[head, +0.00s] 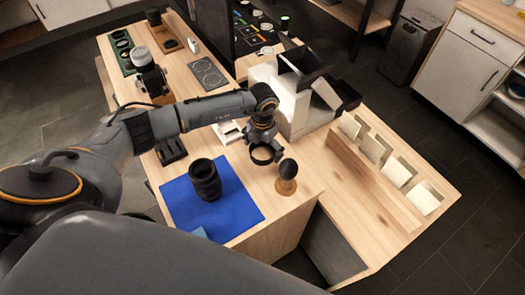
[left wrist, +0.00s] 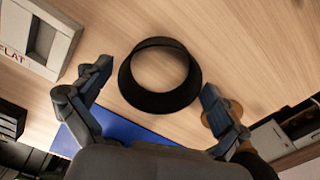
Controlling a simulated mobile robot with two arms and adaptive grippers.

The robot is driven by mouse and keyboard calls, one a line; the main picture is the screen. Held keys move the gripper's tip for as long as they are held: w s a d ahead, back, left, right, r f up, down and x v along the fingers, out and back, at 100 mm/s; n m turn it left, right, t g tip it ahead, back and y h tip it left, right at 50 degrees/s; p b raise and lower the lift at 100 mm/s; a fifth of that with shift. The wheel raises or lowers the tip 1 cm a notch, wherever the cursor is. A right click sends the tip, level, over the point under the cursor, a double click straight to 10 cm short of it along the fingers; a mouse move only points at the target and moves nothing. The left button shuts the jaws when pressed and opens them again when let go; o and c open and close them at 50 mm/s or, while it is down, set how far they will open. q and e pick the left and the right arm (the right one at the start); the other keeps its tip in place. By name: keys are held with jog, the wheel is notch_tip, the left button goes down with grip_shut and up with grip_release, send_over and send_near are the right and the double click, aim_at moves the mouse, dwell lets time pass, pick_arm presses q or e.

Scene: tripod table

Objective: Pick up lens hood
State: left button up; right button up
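The lens hood is a black, flared ring. In the head view the lens hood (head: 263,162) shows just below my left gripper (head: 262,141), over the pale wooden table. In the left wrist view the lens hood (left wrist: 160,101) lies ahead, between the spread fingers of my left gripper (left wrist: 157,78). The left gripper is open, with a visible gap between each finger and the ring. Whether the ring rests directly on the wood is hard to tell. My right gripper is not in view.
A black lens (head: 205,180) stands on a blue mat (head: 240,212) to the left. A dark rounded thing (head: 288,168) on a wooden disc (head: 286,187) is close on the right. A white box-like unit (head: 290,105) stands behind. Slotted cards (head: 372,147) are at right.

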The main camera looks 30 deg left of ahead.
pick_arm(q)
jog(key=c, duration=0.7)
